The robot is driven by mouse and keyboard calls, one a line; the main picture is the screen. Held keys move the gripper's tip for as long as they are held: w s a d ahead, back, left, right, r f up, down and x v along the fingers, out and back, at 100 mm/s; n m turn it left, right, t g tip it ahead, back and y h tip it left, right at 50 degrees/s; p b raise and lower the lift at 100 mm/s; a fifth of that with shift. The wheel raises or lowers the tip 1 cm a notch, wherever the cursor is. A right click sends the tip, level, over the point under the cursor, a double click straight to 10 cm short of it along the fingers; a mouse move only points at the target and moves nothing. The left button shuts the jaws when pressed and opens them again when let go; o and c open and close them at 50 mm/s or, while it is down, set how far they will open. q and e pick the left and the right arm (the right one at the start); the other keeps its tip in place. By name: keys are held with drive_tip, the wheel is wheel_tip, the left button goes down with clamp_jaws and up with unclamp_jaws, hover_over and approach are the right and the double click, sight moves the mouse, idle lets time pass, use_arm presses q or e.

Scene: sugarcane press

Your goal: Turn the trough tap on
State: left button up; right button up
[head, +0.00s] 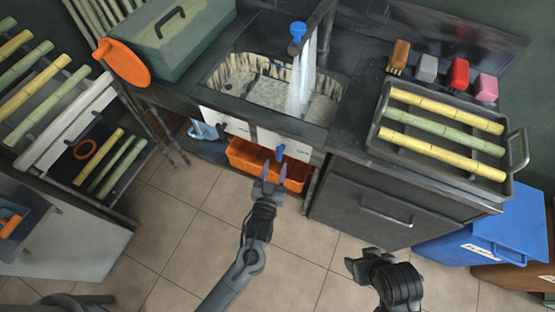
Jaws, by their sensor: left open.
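The trough (238,62) is a stone-lined basin set in the dark counter. The tap's blue handle (298,30) stands at its back, and white water (302,80) streams down into the basin. A second small blue handle (280,152) sits low on the white front panel. My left gripper (276,174) is open, its two purple-tipped fingers just below that lower handle; I cannot tell whether they touch it. My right gripper (358,264) is at the lower right, over the floor, away from both handles; its jaws are unclear.
An orange crate (250,160) sits under the trough. A tray (375,135) of cane stalks, with several coloured brushes or blocks behind it, is on the right counter. A green toolbox (190,40) is at left. The tiled floor (180,225) is clear.

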sight(278, 155)
use_arm(q)
drive_tip(key=shift+b+x, duration=0.45)
drive_tip(key=shift+x, duration=1.55)
drive_tip(key=shift+a+r, duration=0.1)
clamp_jaws()
